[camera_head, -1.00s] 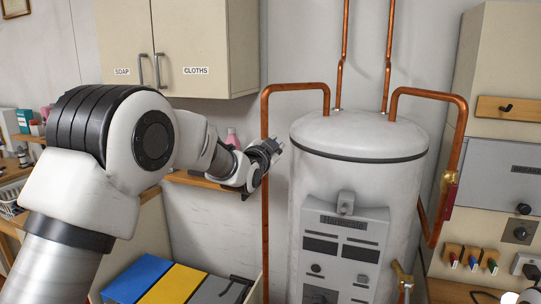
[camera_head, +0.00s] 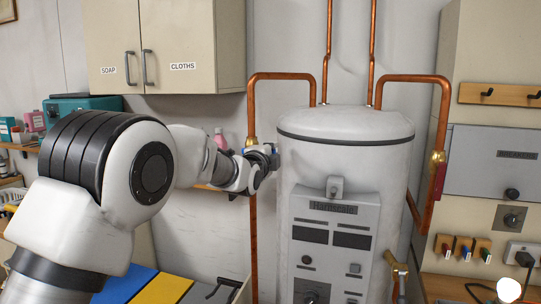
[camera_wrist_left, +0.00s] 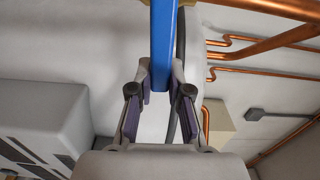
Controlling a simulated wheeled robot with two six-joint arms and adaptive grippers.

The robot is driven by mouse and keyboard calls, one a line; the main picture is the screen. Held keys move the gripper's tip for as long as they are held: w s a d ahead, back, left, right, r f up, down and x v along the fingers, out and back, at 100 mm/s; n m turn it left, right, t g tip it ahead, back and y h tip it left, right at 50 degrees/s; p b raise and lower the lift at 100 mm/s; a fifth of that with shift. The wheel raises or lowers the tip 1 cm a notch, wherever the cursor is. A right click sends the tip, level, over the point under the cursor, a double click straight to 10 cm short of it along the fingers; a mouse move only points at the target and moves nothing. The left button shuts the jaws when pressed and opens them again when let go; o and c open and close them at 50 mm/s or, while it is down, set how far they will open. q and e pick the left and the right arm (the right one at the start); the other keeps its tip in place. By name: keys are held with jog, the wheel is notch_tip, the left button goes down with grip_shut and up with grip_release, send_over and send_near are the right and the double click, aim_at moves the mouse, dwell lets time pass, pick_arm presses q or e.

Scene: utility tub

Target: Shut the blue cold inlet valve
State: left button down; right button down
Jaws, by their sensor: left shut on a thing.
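My left gripper (camera_head: 270,158) is at the copper pipe left of the tank. Its jaws (camera_wrist_left: 160,105) are shut on the blue valve handle (camera_wrist_left: 163,45), which runs up out of the top of the left wrist view. In the head view the gripper hides most of this handle. A brass valve body (camera_head: 252,142) shows on the left pipe just above the gripper. My right gripper is not in view.
The white tank (camera_head: 340,160) stands close right of my left gripper, with a grey control panel (camera_head: 333,232). A red handle (camera_head: 439,182) hangs on the right pipe. A shelf with a pink bottle (camera_head: 220,139) is behind my left wrist.

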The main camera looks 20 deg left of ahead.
pick_arm(q)
jog(key=shift+f+m, duration=0.25)
jog(key=shift+m, duration=0.25)
jog(key=c, duration=1.2)
grip_release()
jog(key=shift+o, duration=0.6)
jog(key=shift+w+f, duration=0.1)
jog(key=s, duration=1.2)
jog(key=shift+a, duration=0.25)
jog(key=shift+f, duration=0.1)
